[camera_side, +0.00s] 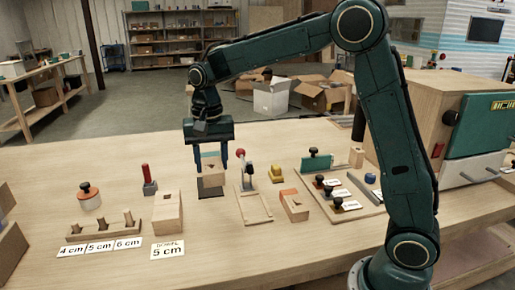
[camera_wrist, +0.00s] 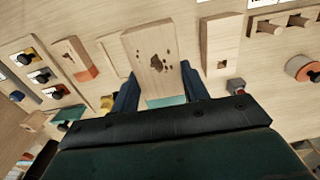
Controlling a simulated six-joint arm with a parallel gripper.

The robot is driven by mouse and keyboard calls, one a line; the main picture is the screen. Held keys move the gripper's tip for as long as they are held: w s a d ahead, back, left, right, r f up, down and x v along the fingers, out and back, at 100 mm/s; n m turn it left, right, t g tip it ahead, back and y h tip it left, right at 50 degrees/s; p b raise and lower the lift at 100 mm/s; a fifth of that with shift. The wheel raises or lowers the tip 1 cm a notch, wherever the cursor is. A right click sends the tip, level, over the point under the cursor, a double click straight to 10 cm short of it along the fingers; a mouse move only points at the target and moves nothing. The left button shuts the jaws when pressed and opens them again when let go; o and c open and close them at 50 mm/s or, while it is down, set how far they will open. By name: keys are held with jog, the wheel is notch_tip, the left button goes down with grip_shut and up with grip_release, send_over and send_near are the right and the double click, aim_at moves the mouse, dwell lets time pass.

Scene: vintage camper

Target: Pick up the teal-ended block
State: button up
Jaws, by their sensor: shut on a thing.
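The teal-ended block (camera_wrist: 157,55) is pale wood with dark blotches on its face in the wrist view. Its teal end (camera_wrist: 166,101) is at the gripper side. My gripper (camera_wrist: 158,90) has its dark blue fingers on either side of the block and is shut on it. In the side view my gripper (camera_side: 210,158) points down over the table with the block (camera_side: 212,168) between its fingers. A dark patch (camera_side: 210,192) lies below the block; I cannot tell clearly whether the block is clear of the table.
A wooden block with a hole (camera_side: 168,212) stands to the left. A wooden frame (camera_side: 253,208) and an orange-ended block (camera_side: 294,204) stand to the right. A board with several knobs (camera_side: 345,195) lies farther right. A peg rack (camera_side: 104,226) is at the front left.

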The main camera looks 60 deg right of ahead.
aim_at(212, 161)
jog(key=shift+r, duration=2.4)
jog(key=shift+f, duration=0.1)
